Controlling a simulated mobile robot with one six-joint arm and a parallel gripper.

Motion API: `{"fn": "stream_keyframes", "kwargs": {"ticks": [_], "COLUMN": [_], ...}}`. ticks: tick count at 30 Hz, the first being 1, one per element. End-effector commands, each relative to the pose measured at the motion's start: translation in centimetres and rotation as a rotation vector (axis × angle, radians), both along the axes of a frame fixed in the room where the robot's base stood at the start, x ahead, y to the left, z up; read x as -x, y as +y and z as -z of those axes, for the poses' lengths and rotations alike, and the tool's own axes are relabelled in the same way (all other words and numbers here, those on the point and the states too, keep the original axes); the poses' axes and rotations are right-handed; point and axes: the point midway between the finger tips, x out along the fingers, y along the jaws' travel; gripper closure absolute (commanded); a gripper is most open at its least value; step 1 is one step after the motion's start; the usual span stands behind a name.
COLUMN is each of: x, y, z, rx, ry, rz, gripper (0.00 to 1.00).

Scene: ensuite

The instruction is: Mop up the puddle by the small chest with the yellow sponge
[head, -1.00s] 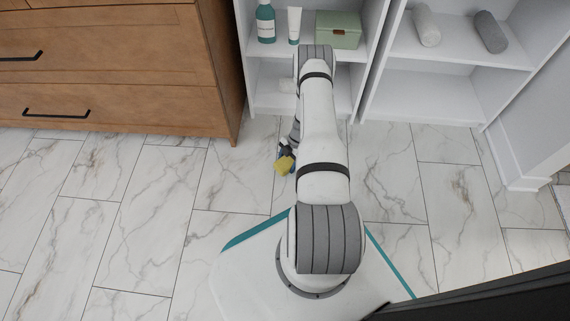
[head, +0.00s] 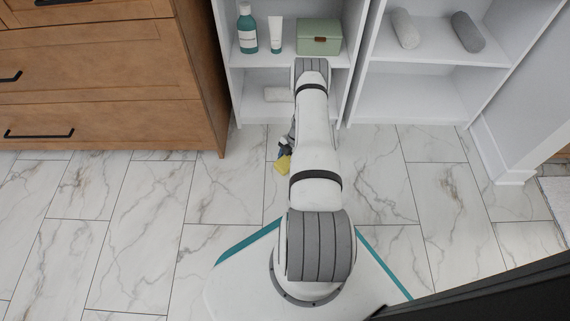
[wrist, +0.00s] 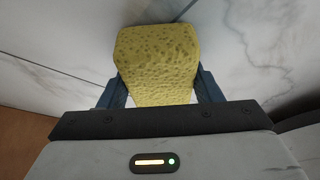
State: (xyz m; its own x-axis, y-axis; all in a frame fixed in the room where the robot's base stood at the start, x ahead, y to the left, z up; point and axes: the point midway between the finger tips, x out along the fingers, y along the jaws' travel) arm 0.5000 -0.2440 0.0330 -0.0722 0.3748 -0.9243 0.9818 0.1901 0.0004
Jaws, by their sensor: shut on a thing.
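The yellow sponge (head: 283,165) is in my gripper (head: 284,153), low in front of the white shelves and left of my arm. In the wrist view the sponge (wrist: 158,60) is porous and sits between the two dark blue fingers of my gripper (wrist: 158,88), which are shut on its sides. Pale marble floor shows beyond it. A wooden chest of drawers (head: 110,75) with black handles stands at the left. I cannot make out a puddle in either view; my arm hides part of the floor.
A white shelf unit (head: 237,98) holds a teal bottle (head: 247,32), a white tube (head: 275,36), a green box (head: 319,37) and a white roll (head: 278,94). A second unit (head: 408,99) holds two rolled towels (head: 405,28). The marble floor (head: 130,220) at left is clear.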

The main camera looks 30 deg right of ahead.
Motion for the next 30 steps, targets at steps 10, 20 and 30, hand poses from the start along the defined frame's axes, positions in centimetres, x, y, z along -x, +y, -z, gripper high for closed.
{"fn": "stream_keyframes", "kwargs": {"ticks": [10,20,30], "x": [0.1,1.4,2.5], "y": [-1.6,-3.5,-5.0], "z": [-0.1,0.2,0.4], "rx": [-0.001,-0.001,-0.001], "ry": [0.001,0.001,0.001], "rz": [0.002,0.001,0.002], "gripper": [0.6,0.6,0.6]}}
